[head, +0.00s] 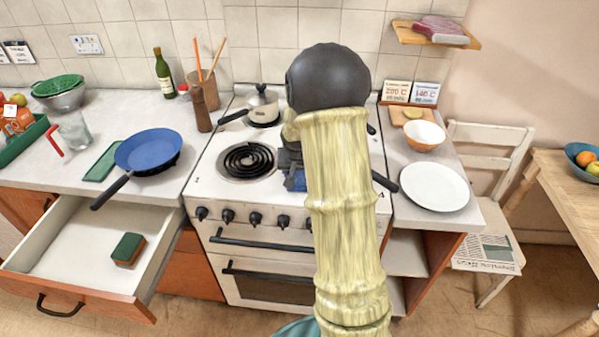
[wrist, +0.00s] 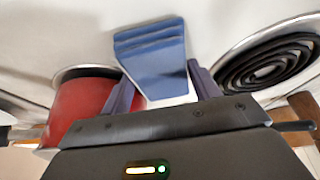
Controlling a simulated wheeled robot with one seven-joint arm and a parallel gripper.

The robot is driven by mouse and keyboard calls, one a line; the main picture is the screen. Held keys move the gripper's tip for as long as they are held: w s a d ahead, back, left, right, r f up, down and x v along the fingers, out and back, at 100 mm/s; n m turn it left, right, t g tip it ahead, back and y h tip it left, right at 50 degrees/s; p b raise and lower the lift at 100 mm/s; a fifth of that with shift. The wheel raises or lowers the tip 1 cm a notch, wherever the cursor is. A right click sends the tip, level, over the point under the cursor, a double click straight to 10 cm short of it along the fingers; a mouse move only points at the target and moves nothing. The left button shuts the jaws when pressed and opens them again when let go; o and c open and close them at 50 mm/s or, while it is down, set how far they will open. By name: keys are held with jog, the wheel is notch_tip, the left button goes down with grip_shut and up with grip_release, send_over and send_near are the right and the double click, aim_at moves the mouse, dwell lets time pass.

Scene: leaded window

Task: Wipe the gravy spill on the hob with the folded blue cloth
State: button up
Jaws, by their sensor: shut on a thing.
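The folded blue cloth (wrist: 150,50) is between the two fingers of my gripper (wrist: 160,75) in the wrist view, and the fingers are shut on it. In the head view, a small part of the cloth (head: 296,181) shows at the left edge of my arm, low over the front part of the white hob (head: 212,181). My gripper (head: 289,160) is mostly hidden there by the arm. I cannot tell whether the cloth touches the hob. No gravy spill can be made out; my arm covers much of the hob's right half.
A black coil ring (head: 248,160) is left of the gripper. In the wrist view a red pot (wrist: 80,105) is close to the left finger. A dark handle (head: 384,182) sticks out right. The drawer (head: 80,265) is open with a sponge (head: 129,249).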

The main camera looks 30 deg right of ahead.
jog(key=shift+w+d+p, duration=0.7)
jog(key=shift+w+d, duration=0.15)
jog(key=shift+w, duration=0.6)
jog(key=shift+w+d+f, duration=0.1)
jog(key=shift+f, duration=0.05)
jog(key=shift+d, duration=0.1)
jog(key=shift+s, duration=0.2)
jog(key=shift+s+a+f, duration=0.1)
jog(key=shift+s+a, duration=0.1)
jog(key=shift+s, duration=0.15)
jog(key=shift+s+a+r+b, duration=0.15)
jog(key=shift+s+a+b, duration=0.1)
jog(key=shift+s+a, duration=0.25)
jog(key=shift+s+a+r+b, duration=0.2)
jog(key=shift+s+a, duration=0.15)
jog(key=shift+s, duration=0.2)
